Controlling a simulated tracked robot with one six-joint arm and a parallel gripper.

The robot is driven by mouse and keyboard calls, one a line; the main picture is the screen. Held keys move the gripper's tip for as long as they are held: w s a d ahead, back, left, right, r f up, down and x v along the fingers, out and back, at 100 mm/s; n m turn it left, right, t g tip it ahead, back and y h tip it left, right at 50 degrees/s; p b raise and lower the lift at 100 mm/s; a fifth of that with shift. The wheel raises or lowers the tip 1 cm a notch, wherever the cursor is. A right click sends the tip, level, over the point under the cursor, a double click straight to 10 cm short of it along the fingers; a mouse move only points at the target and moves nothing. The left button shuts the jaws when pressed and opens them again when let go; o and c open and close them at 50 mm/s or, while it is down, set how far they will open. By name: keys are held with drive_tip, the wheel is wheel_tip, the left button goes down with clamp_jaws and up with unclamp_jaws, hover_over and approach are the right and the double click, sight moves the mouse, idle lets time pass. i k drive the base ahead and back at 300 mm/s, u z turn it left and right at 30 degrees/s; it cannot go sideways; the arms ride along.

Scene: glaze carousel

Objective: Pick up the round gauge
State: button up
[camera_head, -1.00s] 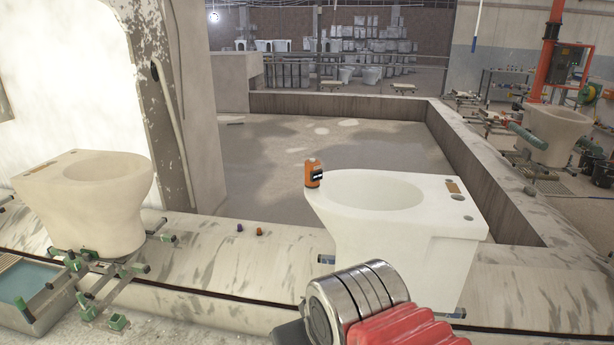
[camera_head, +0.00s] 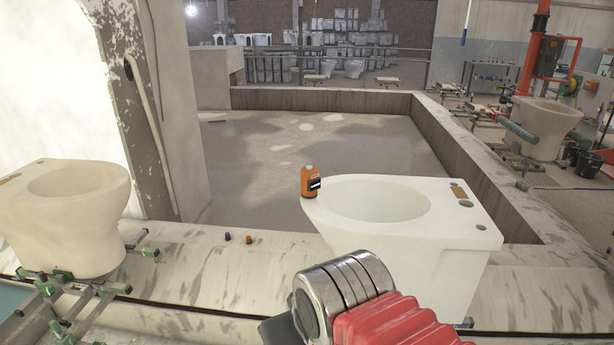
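My arm, with metal rings and a red ribbed sleeve, shows at the bottom centre, in front of the white bowl and apart from the orange object. My gripper's fingers are not in view.
An unglazed beige bowl (camera_head: 68,225) stands at left on a green-jointed support (camera_head: 75,300). Two small caps, purple (camera_head: 227,237) and orange-brown (camera_head: 249,239), lie on the ledge (camera_head: 185,270) between the bowls. A walled basin (camera_head: 300,150) lies behind.

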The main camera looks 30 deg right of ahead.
sight(310, 179)
drive_tip(key=u, duration=0.05)
drive_tip(key=i, duration=1.25)
